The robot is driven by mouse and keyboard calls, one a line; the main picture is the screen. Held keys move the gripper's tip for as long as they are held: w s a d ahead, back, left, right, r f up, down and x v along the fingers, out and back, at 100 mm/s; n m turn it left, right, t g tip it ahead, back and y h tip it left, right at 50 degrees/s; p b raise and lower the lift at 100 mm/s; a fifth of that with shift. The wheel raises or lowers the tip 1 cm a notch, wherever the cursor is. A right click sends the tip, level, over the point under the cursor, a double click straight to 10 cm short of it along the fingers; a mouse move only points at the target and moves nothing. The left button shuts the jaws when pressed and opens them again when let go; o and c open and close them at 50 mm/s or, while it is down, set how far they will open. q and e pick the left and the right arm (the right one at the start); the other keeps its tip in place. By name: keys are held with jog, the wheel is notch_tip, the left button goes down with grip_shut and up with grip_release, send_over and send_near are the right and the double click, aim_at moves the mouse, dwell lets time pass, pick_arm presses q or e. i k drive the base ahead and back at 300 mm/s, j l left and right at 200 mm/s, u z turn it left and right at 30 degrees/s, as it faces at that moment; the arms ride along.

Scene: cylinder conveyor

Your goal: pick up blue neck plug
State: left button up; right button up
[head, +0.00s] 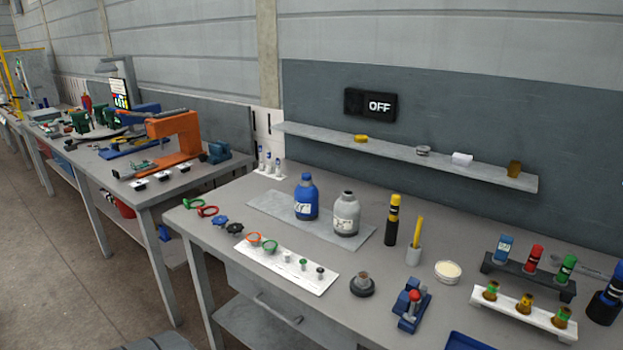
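I cannot tell for sure which thing is the blue neck plug. A small dark blue knob-like piece (219,220) lies on the bench at the front left, beside a similar black piece (235,228). A white strip (310,285) to their right bears an orange ring, a green ring and several small plugs; none of these looks clearly blue. A blue cylinder (306,200) and a grey cylinder (346,214) stand upright on a grey mat behind the strip. Neither of my grippers shows in the head view.
A green ring (193,203) and a red ring (208,211) lie at the bench's left edge. A black-and-yellow marker (391,221), a cup, a white dish (447,272), a blue device (411,306) and two vial racks crowd the right. A shelf (400,155) runs above.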

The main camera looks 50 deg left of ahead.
aim_at(306, 177)
jog(key=u, duration=1.65)
jog(key=z, duration=0.55)
jog(key=i+j+z, duration=0.1)
jog(key=j+z, duration=1.15)
jog(key=k+j+z, duration=0.15)
jog(key=j+z, duration=0.25)
jog(key=j, duration=0.1)
